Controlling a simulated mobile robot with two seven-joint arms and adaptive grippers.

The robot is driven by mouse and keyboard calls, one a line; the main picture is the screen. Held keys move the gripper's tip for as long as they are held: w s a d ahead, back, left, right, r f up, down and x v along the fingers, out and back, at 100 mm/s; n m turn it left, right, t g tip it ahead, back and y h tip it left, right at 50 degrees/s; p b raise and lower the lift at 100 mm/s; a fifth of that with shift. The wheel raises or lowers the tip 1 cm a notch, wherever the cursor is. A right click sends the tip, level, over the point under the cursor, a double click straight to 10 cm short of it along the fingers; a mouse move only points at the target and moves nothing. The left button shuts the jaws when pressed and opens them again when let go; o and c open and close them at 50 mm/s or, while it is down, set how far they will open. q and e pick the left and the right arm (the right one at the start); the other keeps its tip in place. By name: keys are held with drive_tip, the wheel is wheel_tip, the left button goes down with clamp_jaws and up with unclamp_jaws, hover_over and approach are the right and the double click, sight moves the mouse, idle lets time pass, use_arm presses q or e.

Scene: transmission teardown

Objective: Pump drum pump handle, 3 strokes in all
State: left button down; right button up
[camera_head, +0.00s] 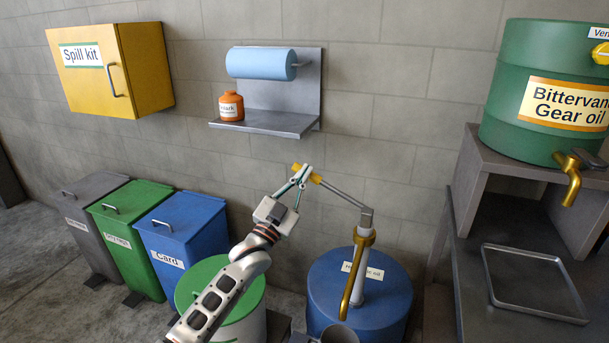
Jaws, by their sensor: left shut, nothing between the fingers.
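The drum pump (361,275) stands on a blue drum (325,300) whose label is partly hidden by the brass spout (349,280). Its grey handle (345,196) rises up and to the left from the pump head and ends in a yellow grip (316,178). My left gripper (303,172) is at the yellow grip end, overlapping it in the picture. Its fingers are shut with nothing between them; whether they touch the grip I cannot tell. My right gripper is not in view.
A grey container (339,335) shows below the spout. A green-lidded drum (245,300) stands left of the blue drum, partly behind my left arm. A wall shelf (270,123) hangs above. A bench with a tray (535,314) and green oil drum (540,80) stands right.

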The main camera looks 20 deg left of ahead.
use_arm(q)
wheel_tip(320, 180, down, 11)
drive_tip(key=a+n+t+y+b, duration=0.1)
drive_tip(key=a+n+y+b, duration=0.1)
drive_tip(key=n+y+b, duration=0.2)
drive_tip(key=n+y, duration=0.3)
drive_tip(key=n, duration=0.4)
drive_tip(key=shift+b, duration=0.4)
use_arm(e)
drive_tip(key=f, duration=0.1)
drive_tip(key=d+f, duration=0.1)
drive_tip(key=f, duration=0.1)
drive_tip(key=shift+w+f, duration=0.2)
use_arm(q)
drive_tip(key=shift+f, duration=0.25)
wheel_tip(320, 180, up, 5)
drive_tip(key=p, duration=0.3)
drive_tip(key=v, duration=1)
drive_tip(key=shift+s+a, duration=0.3)
drive_tip(key=shift+s, duration=0.1)
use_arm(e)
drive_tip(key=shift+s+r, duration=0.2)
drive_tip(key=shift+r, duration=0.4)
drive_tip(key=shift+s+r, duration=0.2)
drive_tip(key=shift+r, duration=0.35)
